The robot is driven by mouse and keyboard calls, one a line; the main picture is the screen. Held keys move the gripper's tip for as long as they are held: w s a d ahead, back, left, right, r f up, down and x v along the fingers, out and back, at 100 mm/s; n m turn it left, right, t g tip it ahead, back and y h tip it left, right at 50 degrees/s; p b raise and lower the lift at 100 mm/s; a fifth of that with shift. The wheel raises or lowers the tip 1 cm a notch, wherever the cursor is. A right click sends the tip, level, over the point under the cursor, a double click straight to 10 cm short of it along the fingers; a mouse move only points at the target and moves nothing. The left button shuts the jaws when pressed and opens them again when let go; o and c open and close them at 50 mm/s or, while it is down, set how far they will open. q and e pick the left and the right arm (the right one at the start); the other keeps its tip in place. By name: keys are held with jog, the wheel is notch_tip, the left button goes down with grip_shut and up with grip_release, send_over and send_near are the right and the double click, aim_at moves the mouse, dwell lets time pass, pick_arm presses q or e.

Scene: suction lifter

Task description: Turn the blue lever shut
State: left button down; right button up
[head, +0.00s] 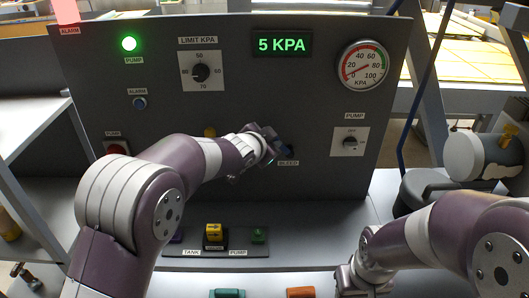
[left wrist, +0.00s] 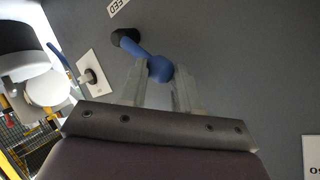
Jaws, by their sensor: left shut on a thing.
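The blue lever (left wrist: 143,48) sticks out from a dark pivot on the grey panel and ends in a round blue knob. In the head view the lever (head: 284,147) is beside the BLEED label and partly hidden by my gripper. My left gripper (left wrist: 161,74) is shut on the knob end, with one finger on each side of it. In the head view my left gripper (head: 271,146) reaches the panel's middle. My right gripper (head: 352,282) is low at the bottom edge, and its fingers are not clear.
The panel carries a lit green pump lamp (head: 129,44), a 5 KPA display (head: 282,44), a round gauge (head: 363,65), a limit knob (head: 201,72) and a pump knob (head: 350,142). A yellow tank/pump switch (head: 214,232) is on the shelf below.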

pick_arm(q)
jog(key=d+r+m+y+b, duration=0.1)
jog(key=d+m+y+b, duration=0.2)
jog(key=d+m+y, duration=0.1)
jog(key=shift+d+r+g+y, duration=0.4)
jog(key=shift+d+y, duration=0.2)
jog(key=shift+d, duration=0.3)
pick_arm(e)
jog(key=shift+d+f, duration=0.25)
jog(key=shift+f, duration=0.8)
jog(key=shift+d+f, duration=0.2)
jog(key=shift+f, duration=0.85)
pick_arm(q)
jog(key=c, duration=1.2)
grip_release()
jog(key=o, duration=0.4)
jog(key=shift+w+d, duration=0.1)
jog(key=shift+w, duration=0.05)
pick_arm(e)
jog(key=shift+w+f, duration=0.1)
